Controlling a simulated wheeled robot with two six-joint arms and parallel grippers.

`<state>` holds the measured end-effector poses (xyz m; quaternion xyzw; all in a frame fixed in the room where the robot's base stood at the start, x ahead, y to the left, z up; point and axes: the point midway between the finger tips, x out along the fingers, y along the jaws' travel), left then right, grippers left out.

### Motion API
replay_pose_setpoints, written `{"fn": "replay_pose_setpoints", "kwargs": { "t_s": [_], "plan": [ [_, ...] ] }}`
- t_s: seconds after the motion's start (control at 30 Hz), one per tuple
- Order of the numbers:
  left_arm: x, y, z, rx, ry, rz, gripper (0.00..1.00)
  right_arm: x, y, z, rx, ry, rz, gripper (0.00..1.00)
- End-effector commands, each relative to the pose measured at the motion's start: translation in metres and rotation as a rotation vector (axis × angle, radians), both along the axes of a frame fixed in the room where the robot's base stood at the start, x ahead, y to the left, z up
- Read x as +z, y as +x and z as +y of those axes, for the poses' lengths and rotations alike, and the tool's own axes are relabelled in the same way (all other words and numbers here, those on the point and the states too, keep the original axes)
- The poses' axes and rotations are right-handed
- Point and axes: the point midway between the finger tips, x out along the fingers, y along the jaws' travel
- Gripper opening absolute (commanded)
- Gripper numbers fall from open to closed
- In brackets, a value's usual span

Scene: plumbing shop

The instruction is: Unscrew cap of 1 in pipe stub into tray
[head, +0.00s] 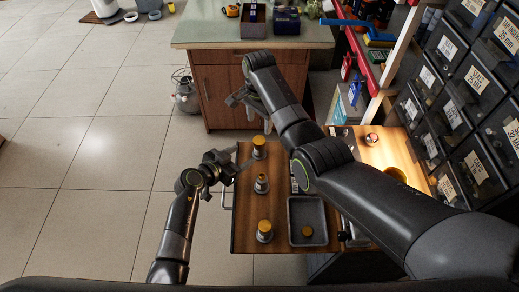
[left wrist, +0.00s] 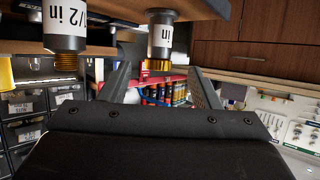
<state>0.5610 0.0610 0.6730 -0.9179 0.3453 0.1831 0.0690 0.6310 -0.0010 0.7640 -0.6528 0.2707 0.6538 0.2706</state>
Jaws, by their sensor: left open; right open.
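Three pipe stubs stand upright along the left of the wooden cart top: the far stub (head: 259,148) and near stub (head: 265,231) with yellow brass tops, and the slimmer middle stub (head: 261,185). In the left wrist view two stubs hang inverted; a larger one (left wrist: 65,35) reads "1/2 in", the other (left wrist: 160,40) only "in". I cannot tell which is 1 in. The grey tray (head: 292,212) holds one brass cap (head: 307,231). My left gripper (head: 238,160) is open and empty, left of the far stub. My right gripper (head: 240,102) is open, beyond the cart.
My right arm crosses above the cart's right half and hides part of it. A workbench (head: 205,30) with boxes stands beyond. Labelled drawers (head: 450,80) line the right. A metal canister (head: 187,95) stands on the floor. The floor left of the cart is clear.

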Motion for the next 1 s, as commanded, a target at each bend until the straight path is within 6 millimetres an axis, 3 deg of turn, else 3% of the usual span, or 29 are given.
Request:
{"fn": "replay_pose_setpoints", "kwargs": {
  "t_s": [0.6,1.0],
  "plan": [
    [-0.029,0.053,-0.047,-0.001,0.000,0.002,0.57,0.000,0.000,0.000,0.000,0.000,0.000,0.55],
    [-0.038,0.069,-0.061,0.000,0.001,0.001,0.57,0.000,0.000,0.000,0.000,0.000,0.000,0.55]
  ]
}}
